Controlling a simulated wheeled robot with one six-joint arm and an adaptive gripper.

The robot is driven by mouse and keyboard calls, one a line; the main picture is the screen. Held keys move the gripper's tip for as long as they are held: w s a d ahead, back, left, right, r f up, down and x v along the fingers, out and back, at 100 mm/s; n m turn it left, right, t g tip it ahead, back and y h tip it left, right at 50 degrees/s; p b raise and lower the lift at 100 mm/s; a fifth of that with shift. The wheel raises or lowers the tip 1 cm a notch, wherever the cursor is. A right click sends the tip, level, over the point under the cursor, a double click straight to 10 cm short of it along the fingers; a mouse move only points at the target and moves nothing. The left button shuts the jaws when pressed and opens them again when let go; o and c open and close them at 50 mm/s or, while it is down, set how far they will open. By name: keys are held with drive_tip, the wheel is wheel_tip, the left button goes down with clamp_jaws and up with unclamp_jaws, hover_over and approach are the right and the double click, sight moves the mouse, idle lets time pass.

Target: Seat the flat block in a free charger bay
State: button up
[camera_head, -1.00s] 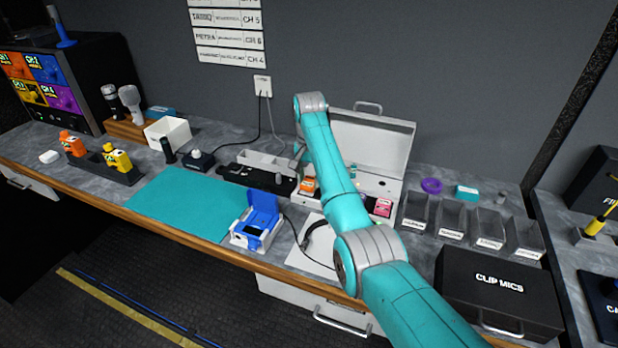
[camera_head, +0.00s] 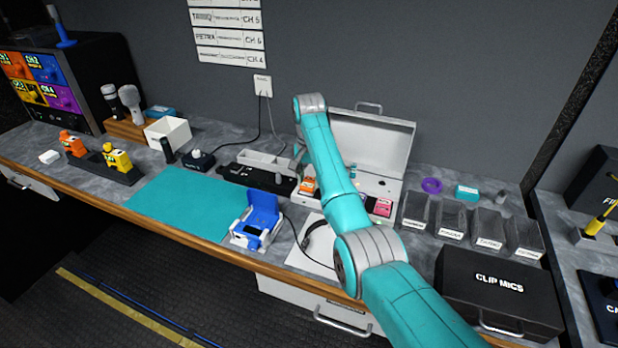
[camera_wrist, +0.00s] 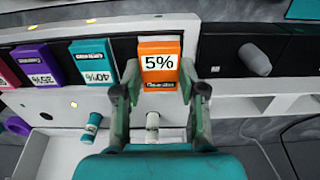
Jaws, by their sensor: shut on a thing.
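The orange block (camera_wrist: 159,65) bears a 5% label in the wrist view and stands in the open white case (camera_wrist: 60,150). My gripper (camera_wrist: 158,88) is shut on it, one finger on each side.
A grey cylinder (camera_wrist: 255,60) stands up from the black unit. A divided white tray (camera_head: 265,160) is behind it. The raised case lid (camera_head: 385,140) stands behind my arm. A blue box (camera_head: 262,210) with its lid up is in front. The teal mat (camera_head: 190,200) is clear.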

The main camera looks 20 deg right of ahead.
sight(309, 182)
drive_tip(key=shift+f, duration=0.55)
drive_tip(key=o, duration=1)
drive_tip(key=shift+o, duration=0.2)
drive_tip(key=shift+r, duration=0.1)
wheel_tip(309, 182, up, 7)
drive_tip(key=shift+r, duration=0.15)
